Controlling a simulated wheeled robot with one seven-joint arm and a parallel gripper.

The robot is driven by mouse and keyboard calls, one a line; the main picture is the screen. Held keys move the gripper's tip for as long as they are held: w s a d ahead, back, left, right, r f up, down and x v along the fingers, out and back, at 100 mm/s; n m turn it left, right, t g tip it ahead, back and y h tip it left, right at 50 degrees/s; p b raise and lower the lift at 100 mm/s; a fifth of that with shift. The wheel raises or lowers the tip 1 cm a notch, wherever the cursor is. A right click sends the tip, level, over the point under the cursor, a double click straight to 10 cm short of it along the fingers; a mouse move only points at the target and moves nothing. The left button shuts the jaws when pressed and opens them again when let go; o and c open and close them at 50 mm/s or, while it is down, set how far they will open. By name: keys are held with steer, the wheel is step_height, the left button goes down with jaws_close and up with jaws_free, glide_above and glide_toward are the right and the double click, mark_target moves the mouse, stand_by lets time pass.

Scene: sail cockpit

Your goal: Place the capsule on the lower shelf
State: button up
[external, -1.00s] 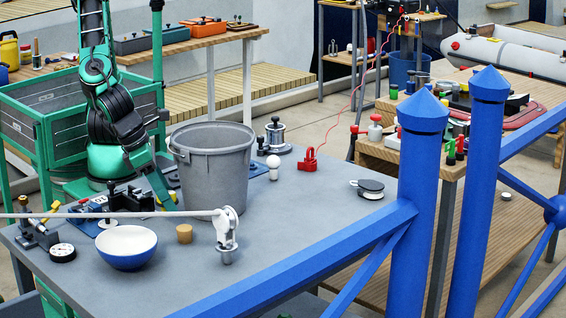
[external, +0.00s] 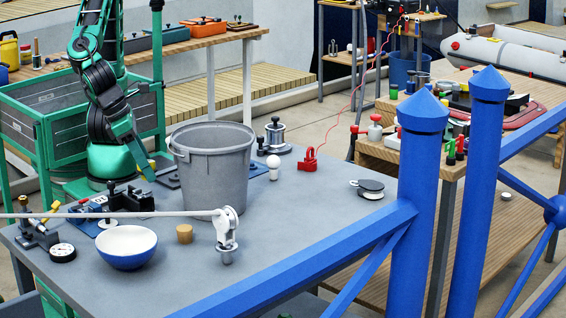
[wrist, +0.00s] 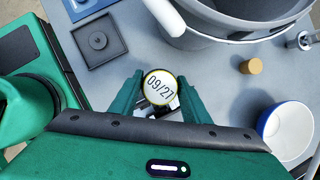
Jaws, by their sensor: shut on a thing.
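The capsule (wrist: 160,88) shows in the wrist view as a round white face with a yellow rim and the marking "09/27". My gripper (wrist: 158,98) has its two green fingers closed on either side of it. In the external view my gripper (external: 149,170) is above the left part of the grey table, just left of the bucket; the capsule is hard to make out there. Slatted wood (external: 413,225) lies low at the right, beneath the wooden bench; I cannot tell if it is the lower shelf.
A grey bucket (external: 212,165) stands on the grey table (external: 300,215), close to my gripper. A blue-white bowl (external: 127,252), a cork (external: 184,233) and a pulley (external: 227,227) with a taut rope are in front. Blue railings (external: 417,190) cross the right foreground.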

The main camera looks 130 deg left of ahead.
steer(key=shift+s+a, duration=0.2)
steer(key=shift+s, duration=0.6)
steer(key=shift+s+a, duration=0.25)
steer(key=shift+s, duration=0.6)
steer(key=shift+s+a, duration=0.2)
steer(key=shift+s, duration=0.6)
steer(key=shift+r, duration=0.1)
